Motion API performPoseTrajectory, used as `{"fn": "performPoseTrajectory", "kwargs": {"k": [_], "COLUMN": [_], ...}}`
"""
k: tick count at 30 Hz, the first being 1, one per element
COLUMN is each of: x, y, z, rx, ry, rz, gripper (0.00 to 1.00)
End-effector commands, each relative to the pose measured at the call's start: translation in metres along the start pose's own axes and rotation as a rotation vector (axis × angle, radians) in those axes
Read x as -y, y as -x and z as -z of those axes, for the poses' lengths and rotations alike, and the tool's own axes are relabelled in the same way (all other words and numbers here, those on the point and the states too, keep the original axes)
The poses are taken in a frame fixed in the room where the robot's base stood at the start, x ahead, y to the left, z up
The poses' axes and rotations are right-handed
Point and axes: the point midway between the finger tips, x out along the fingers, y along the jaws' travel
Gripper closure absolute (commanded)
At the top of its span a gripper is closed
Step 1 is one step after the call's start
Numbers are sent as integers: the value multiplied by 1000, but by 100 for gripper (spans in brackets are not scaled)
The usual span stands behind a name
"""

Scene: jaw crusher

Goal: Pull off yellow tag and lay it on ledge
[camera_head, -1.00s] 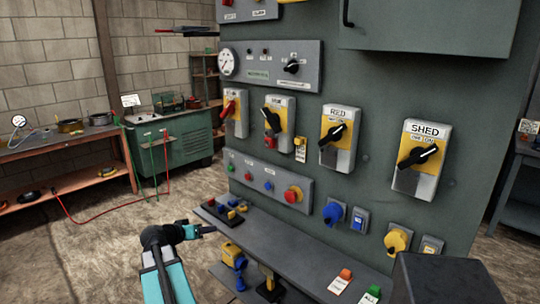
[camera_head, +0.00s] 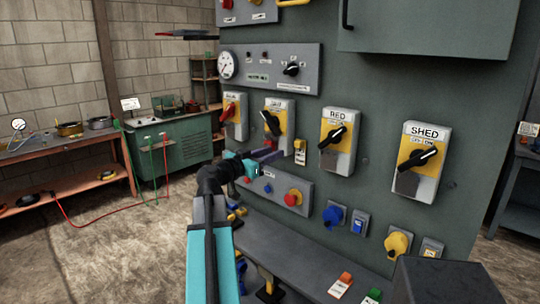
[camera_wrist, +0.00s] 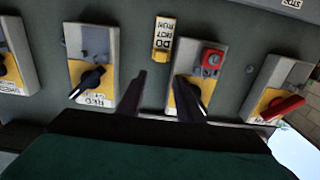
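The yellow tag (camera_head: 300,152) hangs on the grey-green panel, between the second switch box and the RED switch box. In the wrist view the tag (camera_wrist: 162,40) appears upside down and reads DO NOT RUN. My gripper (camera_head: 270,154) is raised in front of the panel, just left of the tag in the head view. In the wrist view my gripper (camera_wrist: 161,76) has its two dark fingers apart with nothing between them. The tag lies beyond the fingertips, in line with the gap. The grey ledge (camera_head: 285,257) runs along the panel below.
A red padlock (camera_wrist: 210,62) is on the switch box beside the tag. The RED switch (camera_head: 338,140) and SHED switch (camera_head: 420,160) stick out to the right.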

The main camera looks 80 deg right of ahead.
Motion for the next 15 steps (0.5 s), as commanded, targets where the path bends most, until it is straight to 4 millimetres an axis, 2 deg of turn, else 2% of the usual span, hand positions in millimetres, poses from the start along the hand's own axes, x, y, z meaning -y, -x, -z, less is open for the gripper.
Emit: {"fn": "performPoseTrajectory", "kwargs": {"k": [8, 15], "x": [1, 2], "y": [0, -12], "z": [-1, 0], "rx": [2, 3], "ry": [1, 2], "rz": [1, 1], "gripper": [67, 67]}}
